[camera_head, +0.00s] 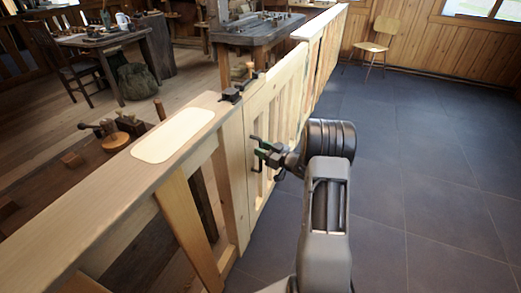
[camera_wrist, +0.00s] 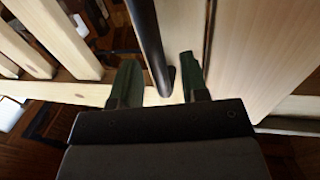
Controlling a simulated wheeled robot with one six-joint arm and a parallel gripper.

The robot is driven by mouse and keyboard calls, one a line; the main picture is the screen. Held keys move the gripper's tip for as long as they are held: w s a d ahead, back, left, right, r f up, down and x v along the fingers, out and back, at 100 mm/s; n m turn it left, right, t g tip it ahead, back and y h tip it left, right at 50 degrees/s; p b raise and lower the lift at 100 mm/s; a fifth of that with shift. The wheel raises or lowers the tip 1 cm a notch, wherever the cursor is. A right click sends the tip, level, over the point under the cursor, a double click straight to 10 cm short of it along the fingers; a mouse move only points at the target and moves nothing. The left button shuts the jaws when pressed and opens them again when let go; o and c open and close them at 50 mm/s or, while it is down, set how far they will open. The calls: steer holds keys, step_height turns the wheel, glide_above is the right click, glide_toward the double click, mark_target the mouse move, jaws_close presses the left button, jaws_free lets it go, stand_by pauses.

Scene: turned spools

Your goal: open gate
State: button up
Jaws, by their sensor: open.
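The pale wooden gate (camera_head: 288,85) stands in line with the railing and looks closed. A dark latch (camera_head: 231,95) sits at its top near the post. A black upright handle bar is on the gate's face; its lower end shows below my gripper (camera_head: 258,148) in the head view. In the wrist view the handle bar (camera_wrist: 150,40) runs between the two green fingers of my gripper (camera_wrist: 160,75). The fingers are open, with a gap beside the bar; I cannot tell whether either touches it.
A railing with a broad wooden top (camera_head: 95,205) runs along the left. A dark workbench (camera_head: 255,32), a desk (camera_head: 105,38) and a chair (camera_head: 80,70) stand behind it. The tiled floor (camera_head: 430,150) on the right is clear up to a far wooden chair (camera_head: 375,45).

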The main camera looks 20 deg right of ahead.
steer(key=shift+w+a, duration=0.3)
steer(key=shift+w, duration=0.25)
jaws_close()
